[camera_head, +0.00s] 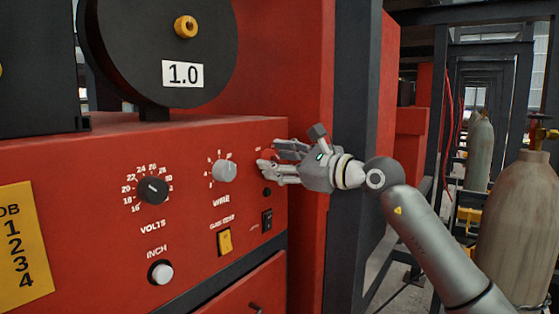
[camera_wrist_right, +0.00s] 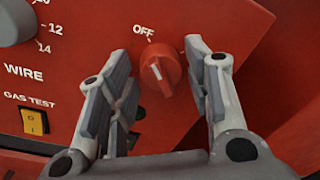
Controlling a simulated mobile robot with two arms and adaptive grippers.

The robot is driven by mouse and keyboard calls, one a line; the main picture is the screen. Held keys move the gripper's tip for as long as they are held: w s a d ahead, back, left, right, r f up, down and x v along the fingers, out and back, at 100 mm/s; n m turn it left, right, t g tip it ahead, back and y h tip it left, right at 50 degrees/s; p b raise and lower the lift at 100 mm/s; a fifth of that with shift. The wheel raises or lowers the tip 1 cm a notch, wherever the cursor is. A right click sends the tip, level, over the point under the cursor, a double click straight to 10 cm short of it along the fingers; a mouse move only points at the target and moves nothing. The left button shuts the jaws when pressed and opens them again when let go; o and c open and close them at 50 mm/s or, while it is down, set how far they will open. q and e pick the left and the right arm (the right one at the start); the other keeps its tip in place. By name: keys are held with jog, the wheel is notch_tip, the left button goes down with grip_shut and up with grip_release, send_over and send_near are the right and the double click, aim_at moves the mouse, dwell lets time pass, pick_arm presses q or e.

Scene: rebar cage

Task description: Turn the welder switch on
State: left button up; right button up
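The welder switch is a round red knob (camera_wrist_right: 159,68) with a white pointer line, on the red welder panel (camera_head: 95,215). My right gripper (camera_wrist_right: 158,58) is open, with one finger on each side of the knob in the right wrist view. I cannot tell whether the fingers touch it. In the head view the right gripper (camera_head: 268,160) is at the panel's right side, and its fingers partly hide the knob. My left gripper is not in view.
A white-grey WIRE knob (camera_head: 224,169) is just left of the gripper. Below are a yellow gas test switch (camera_head: 224,241) and a black rocker switch (camera_head: 267,220). A dark VOLTS knob (camera_head: 153,190) is further left. A dark post (camera_head: 350,120) and gas cylinders (camera_head: 520,225) stand to the right.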

jog(key=c, duration=0.7)
jog(key=shift+m, duration=0.3)
jog(key=m, duration=0.6)
jog(key=shift+r+g, duration=0.1)
jog(key=shift+g, duration=0.2)
jog(key=m, duration=0.5)
jog(key=m+p, duration=0.1)
jog(key=m, duration=0.4)
jog(key=shift+w+d+m+g, duration=0.1)
jog(key=shift+m+g, duration=0.2)
jog(key=shift+g, duration=0.1)
jog(key=o, duration=1.1)
jog(key=shift+c, duration=0.2)
